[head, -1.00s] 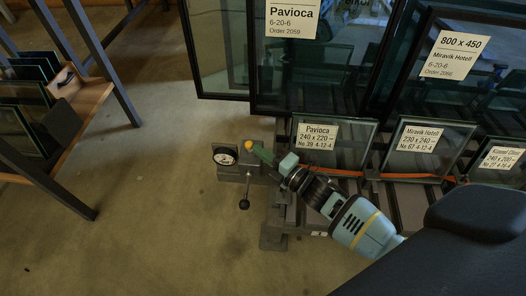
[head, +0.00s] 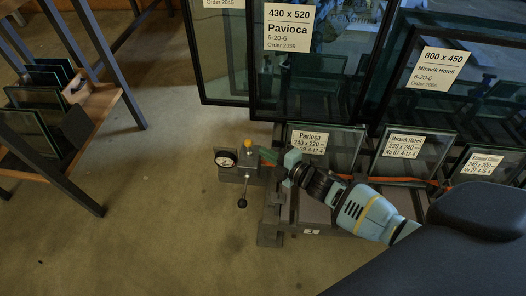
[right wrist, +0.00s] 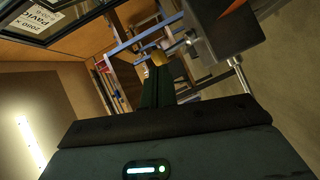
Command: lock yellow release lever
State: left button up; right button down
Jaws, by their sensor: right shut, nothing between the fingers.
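The yellow release lever shows as a small yellow knob (head: 248,143) on top of a grey block at the left end of the glass rack. My right gripper (head: 266,154) is just right of the knob, its greenish fingers pointing left toward it. The fingers are shut with nothing between them. In the right wrist view the shut fingers (right wrist: 158,88) point at the yellow knob (right wrist: 157,57), just beyond their tips. I cannot tell whether they touch it. The lever's lower part is hard to make out. My left gripper is out of view.
A round gauge (head: 227,159) sits left of the knob, and a black ball handle (head: 242,203) hangs below. Small labelled panes (head: 318,147) stand behind an orange strap (head: 400,181), with large framed glass (head: 320,60) behind. A shelf (head: 96,104) stands left; the floor between is clear.

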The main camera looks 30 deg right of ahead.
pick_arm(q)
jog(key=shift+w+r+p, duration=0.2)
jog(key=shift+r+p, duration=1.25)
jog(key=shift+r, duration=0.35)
pick_arm(e)
jog(key=v, duration=1)
jog(key=shift+s, duration=0.35)
jog(key=shift+d, duration=0.1)
